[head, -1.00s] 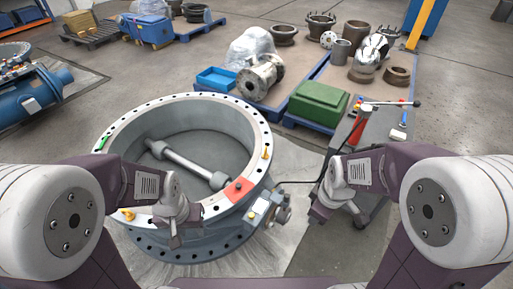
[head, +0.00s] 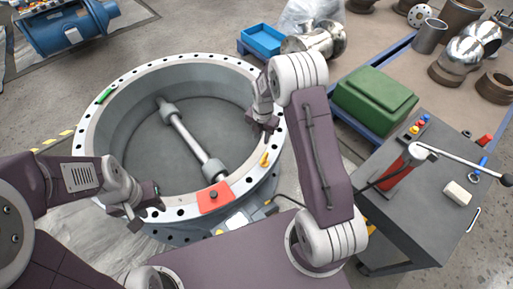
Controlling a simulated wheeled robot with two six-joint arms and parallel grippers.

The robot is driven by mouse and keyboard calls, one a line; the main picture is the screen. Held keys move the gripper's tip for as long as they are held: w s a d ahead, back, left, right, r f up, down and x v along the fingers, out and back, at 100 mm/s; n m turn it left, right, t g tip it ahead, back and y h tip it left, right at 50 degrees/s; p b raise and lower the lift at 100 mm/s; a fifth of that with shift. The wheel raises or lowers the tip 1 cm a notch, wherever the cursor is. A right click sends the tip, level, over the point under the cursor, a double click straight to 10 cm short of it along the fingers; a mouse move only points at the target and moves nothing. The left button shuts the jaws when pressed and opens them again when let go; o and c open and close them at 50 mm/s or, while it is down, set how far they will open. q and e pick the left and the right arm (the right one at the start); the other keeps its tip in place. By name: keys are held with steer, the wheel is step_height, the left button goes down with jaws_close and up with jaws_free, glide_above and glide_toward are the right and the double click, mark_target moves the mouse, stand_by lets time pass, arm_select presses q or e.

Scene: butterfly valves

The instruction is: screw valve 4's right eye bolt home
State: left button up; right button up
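The large grey valve ring (head: 95,128) lies flat, its light flange ringed with bolt holes. A shaft (head: 190,138) crosses its inside. The right eye bolt (head: 264,160) is a small yellow-orange piece standing on the flange's right side. How deep it sits is too small to tell. My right gripper (head: 263,127) hangs over the right side of the flange, just beyond the eye bolt in the picture and apart from it. It looks open and empty. My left gripper (head: 139,208) is at the front-left rim, looks open and holds nothing visible. No left eye bolt shows.
A red patch (head: 214,197) with a dark knob marks the near flange. A grey cart (head: 408,200) with a red-and-chrome lever tool (head: 398,172) stands to the right. A green box (head: 375,98), a blue tray (head: 262,41) and metal fittings lie behind. A blue valve (head: 70,25) stands far left.

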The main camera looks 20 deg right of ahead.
mark_target(263, 158)
steer(key=shift+g, duration=0.5)
steer(key=f, duration=0.2)
steer(key=s+f, duration=0.1)
steer(key=s+f+b, duration=0.1)
steer(key=f, duration=0.1)
steer(key=shift+d+f, duration=0.2)
steer(key=shift+f, duration=0.1)
steer(key=shift+s+a+r, duration=0.1)
steer(key=shift+a+r, duration=0.1)
steer(key=f+b, duration=0.1)
steer(key=f, duration=0.8)
steer(key=shift+d+f+b, duration=0.15)
steer(key=shift+d+b, duration=0.05)
steer(key=shift+b, duration=0.1)
arm_select(q)
step_height(263, 158, down, 3)
steer(key=shift+s+a+f, duration=0.1)
arm_select(e)
jaws_close()
